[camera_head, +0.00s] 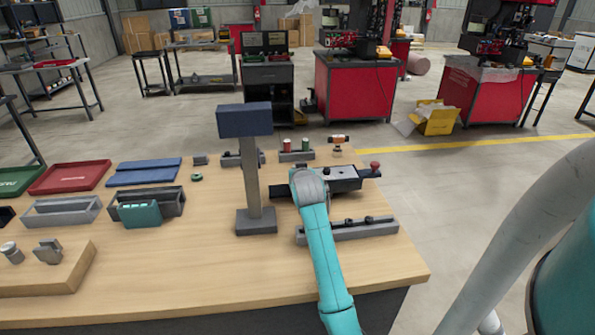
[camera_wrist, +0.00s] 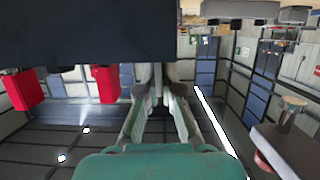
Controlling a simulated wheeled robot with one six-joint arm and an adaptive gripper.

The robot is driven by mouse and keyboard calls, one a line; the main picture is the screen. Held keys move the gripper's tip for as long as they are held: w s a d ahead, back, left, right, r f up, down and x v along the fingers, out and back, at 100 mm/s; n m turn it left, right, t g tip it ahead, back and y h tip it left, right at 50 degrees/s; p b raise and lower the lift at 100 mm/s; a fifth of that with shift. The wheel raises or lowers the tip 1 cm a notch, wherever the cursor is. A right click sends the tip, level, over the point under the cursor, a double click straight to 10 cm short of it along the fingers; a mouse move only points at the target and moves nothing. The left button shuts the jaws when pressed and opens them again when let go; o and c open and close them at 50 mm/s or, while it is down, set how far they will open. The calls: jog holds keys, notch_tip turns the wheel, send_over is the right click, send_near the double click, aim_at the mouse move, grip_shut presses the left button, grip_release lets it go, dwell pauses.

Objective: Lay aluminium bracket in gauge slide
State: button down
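The object that looks like the gauge slide (camera_head: 345,183) is a dark block with a red knob on the right of the wooden table in the head view. My arm's end covers its left part. My gripper is hidden behind the arm there. In the wrist view its two grey fingers (camera_wrist: 156,80) point forward and come close together, their tips meeting the lower edge of a large dark block (camera_wrist: 85,30). I cannot tell whether anything is between them. I cannot make out the aluminium bracket for certain; a small silver part (camera_head: 48,252) sits on a raised wooden block at left.
A post with a dark blue box (camera_head: 244,120) stands just left of my arm. A grey rail fixture (camera_head: 350,231) lies in front of the slide. Grey bins (camera_head: 62,212), a red tray (camera_head: 70,178) and a blue tray (camera_head: 144,172) are at left. The front middle tabletop is clear.

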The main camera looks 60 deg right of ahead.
jog(key=c, duration=1.3)
grip_release()
jog(key=shift+f, duration=0.15)
jog(key=v, duration=1.2)
